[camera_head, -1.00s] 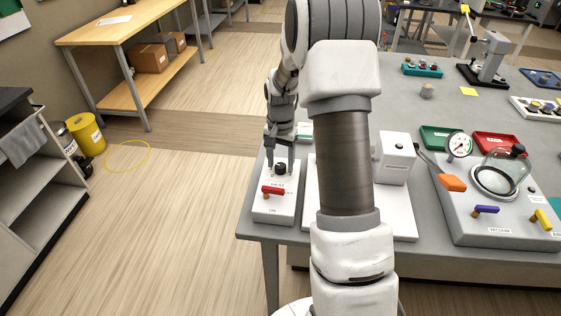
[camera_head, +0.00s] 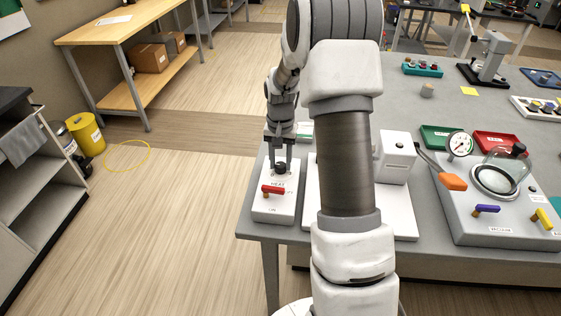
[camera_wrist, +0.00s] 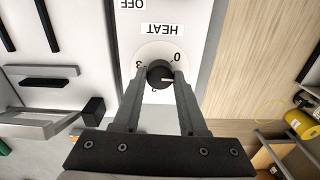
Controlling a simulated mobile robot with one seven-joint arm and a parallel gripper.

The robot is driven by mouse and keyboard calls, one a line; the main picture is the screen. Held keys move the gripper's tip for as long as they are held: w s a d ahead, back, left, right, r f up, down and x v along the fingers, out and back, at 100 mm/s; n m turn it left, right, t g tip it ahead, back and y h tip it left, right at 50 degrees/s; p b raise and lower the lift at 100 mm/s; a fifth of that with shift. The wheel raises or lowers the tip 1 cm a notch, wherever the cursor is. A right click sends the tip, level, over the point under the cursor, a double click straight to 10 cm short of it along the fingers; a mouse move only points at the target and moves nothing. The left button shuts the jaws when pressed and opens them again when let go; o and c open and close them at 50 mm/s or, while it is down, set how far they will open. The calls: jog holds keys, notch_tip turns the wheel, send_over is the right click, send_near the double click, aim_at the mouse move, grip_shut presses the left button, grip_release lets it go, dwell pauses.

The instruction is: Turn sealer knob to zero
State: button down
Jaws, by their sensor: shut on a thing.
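The white sealer control box (camera_head: 267,213) stands at the table's left edge, with a black knob (camera_head: 281,168) and a red lever on top. My gripper (camera_head: 281,163) reaches down over the knob. In the wrist view the round black knob (camera_wrist: 161,74) sits below an upside-down HEAT label (camera_wrist: 163,29). A white pointer line on the knob points right, a little below the 0 mark (camera_wrist: 177,57). The 3 mark is on the left; another mark below is partly hidden. My gripper's fingers (camera_wrist: 162,74) are shut on the knob from both sides.
The red lever (camera_head: 272,190) is just in front of the knob. My arm hides part of a white machine (camera_head: 395,157) to the right. The vacuum station (camera_head: 500,222) stands farther right. Left of the table is open floor (camera_head: 170,230).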

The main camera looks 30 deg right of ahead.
aim_at(280, 164)
jog(key=n, duration=0.4)
jog(key=shift+n, duration=0.3)
jog(key=n, duration=0.4)
jog(key=shift+n, duration=0.3)
jog(key=shift+c, duration=2.3)
grip_release()
jog(key=shift+r, duration=0.15)
notch_tip(280, 164, up, 17)
jog(key=shift+r, duration=0.15)
